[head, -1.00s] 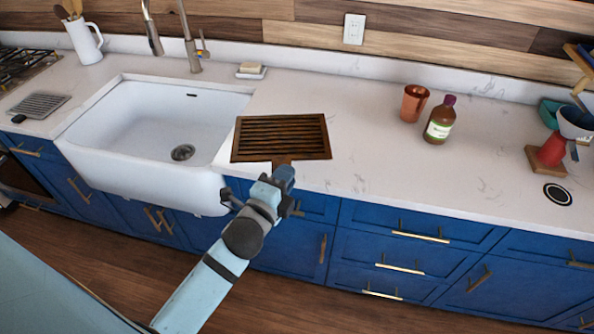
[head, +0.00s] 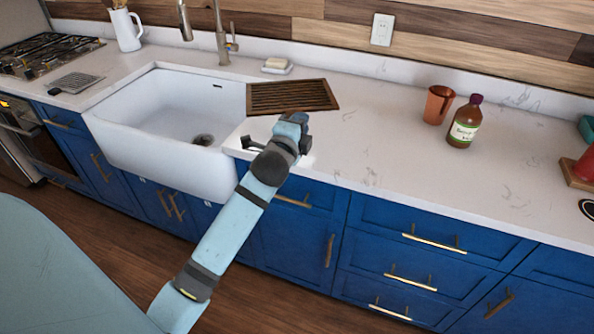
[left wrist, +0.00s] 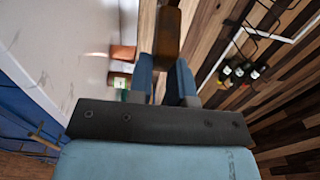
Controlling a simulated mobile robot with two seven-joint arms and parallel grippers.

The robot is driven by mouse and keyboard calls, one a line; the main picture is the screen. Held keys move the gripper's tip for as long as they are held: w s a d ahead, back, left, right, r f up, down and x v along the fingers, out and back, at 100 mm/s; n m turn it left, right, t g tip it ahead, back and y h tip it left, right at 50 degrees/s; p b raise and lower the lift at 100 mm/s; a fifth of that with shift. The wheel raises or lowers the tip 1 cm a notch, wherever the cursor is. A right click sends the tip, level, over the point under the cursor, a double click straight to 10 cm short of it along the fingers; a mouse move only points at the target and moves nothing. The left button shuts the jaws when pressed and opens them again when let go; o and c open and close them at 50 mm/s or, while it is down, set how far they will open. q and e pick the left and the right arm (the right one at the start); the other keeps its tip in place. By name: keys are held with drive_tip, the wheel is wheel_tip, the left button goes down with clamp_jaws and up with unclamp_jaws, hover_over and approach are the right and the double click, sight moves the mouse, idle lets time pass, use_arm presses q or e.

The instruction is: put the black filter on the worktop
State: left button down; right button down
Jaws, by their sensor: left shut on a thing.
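The black filter (head: 292,96) is a flat rectangular panel with dark slats and a brown frame. It is over the worktop (head: 380,150), right of the sink. I cannot tell whether it touches the worktop or hangs just above it. My left gripper (head: 295,118) is at its near edge and shut on it. In the left wrist view, a brown piece of the filter (left wrist: 168,32) shows between the two blue fingers of my left gripper (left wrist: 164,68). My right gripper is not in view.
The white sink (head: 170,120) and tap (head: 222,40) are left of the filter. A soap dish (head: 277,67) stands close behind it. A copper cup (head: 438,105) and brown bottle (head: 465,125) stand to the right. A grey mesh panel (head: 76,83) lies by the hob.

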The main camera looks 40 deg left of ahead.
use_arm(q)
wheel_tip(320, 180, down, 16)
drive_tip(key=b, duration=0.1)
drive_tip(key=shift+d+f+b, duration=0.1)
drive_tip(key=shift+f+b, duration=0.05)
drive_tip(key=shift+b, duration=0.15)
drive_tip(key=c, duration=1.1)
unclamp_jaws()
drive_tip(key=shift+o, duration=0.2)
drive_tip(key=shift+s, duration=0.1)
